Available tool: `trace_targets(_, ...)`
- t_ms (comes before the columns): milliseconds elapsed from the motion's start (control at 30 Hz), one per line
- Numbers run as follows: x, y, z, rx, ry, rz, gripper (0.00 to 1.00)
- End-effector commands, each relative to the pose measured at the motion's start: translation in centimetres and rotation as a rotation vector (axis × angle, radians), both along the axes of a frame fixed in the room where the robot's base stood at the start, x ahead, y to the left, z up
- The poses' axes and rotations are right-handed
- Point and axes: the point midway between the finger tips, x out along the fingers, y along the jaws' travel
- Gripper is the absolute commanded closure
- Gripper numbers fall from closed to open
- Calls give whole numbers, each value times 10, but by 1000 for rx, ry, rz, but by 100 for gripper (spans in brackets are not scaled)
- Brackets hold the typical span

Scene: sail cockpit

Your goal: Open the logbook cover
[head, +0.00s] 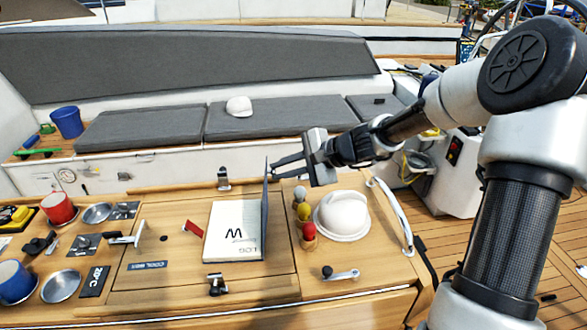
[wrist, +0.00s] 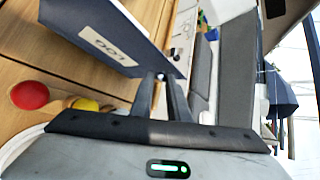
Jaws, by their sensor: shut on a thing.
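The logbook (head: 235,230) lies on the wooden cockpit table with its white page, marked with a dark logo and upside-down "LOG", facing up. Its dark blue cover (head: 265,215) stands nearly upright along the book's right side. In the wrist view the cover (wrist: 75,22) shows its outer face with a pale "LOG" label. My gripper (head: 274,167) is at the cover's far upper corner, shut on its edge. In the wrist view the fingertips (wrist: 162,77) meet at that corner; the exact contact is small and partly hidden.
Right of the cover are a white domed object (head: 342,215) and several small balls, one red (head: 309,230). A winch-handle-like fitting (head: 342,273) lies in front. A red piece (head: 193,228) is left of the book. Cups and dishes stand farther left. Metal latches (head: 223,178) sit at the table edges.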

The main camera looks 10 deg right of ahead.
Motion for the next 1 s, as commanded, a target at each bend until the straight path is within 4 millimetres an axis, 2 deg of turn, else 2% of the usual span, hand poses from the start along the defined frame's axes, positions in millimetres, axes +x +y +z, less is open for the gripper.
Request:
trace_targets(67,-1,7,3,-37,2,4,100)
trace_targets(400,0,7,2,-53,4,-1,100)
trace_targets(433,0,7,2,-53,4,-1,83)
trace_targets(500,0,7,2,-53,4,-1,77)
trace_targets(800,-1,6,4,-52,2,-1,77)
trace_targets(1000,-11,-11,18,-54,0,-3,77)
